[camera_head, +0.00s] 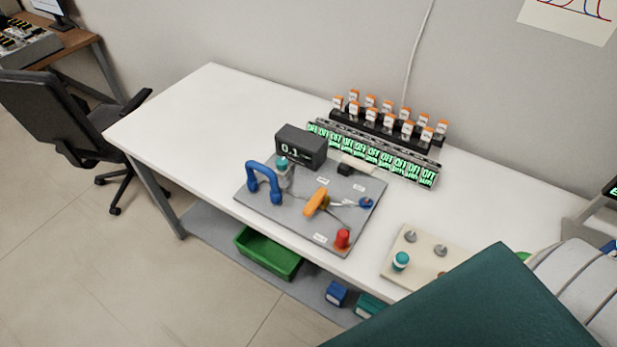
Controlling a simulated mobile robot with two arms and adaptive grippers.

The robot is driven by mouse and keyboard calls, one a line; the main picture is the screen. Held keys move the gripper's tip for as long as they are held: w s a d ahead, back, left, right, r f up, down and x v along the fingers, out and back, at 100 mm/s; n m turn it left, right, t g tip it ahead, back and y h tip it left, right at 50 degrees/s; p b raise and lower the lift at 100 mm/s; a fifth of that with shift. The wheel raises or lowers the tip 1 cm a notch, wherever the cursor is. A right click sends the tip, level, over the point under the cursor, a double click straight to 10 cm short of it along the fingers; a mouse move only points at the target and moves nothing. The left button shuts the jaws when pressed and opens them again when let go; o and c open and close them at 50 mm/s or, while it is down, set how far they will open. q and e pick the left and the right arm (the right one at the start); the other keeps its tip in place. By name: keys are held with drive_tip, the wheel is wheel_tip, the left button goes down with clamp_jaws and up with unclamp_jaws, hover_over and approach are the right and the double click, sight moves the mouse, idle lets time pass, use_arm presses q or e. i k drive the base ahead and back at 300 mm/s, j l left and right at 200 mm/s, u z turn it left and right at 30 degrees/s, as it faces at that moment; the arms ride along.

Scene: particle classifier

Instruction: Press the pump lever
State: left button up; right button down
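A grey panel (226,194) lies on the white table. On it stand a blue U-shaped handle (264,181) at the left and an orange lever-like part (317,202) near the middle, tilted. A red knob (343,238) is at the panel's front corner, and a small blue knob (366,203) is at its right. The panel's labels are too small to read, so I cannot tell which part is the pump lever. Neither of my grippers is in view, and nothing touches the panel parts.
A black display (301,146) reading about 0.1 stands behind the panel. Behind it, a rack (384,122) holds orange-topped items above green OFF displays (370,153). A beige board (425,258) with knobs is at right. The table's left end is clear. The lower right is blocked.

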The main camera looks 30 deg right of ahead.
sight(346, 160)
drive_tip(key=z, duration=1.2)
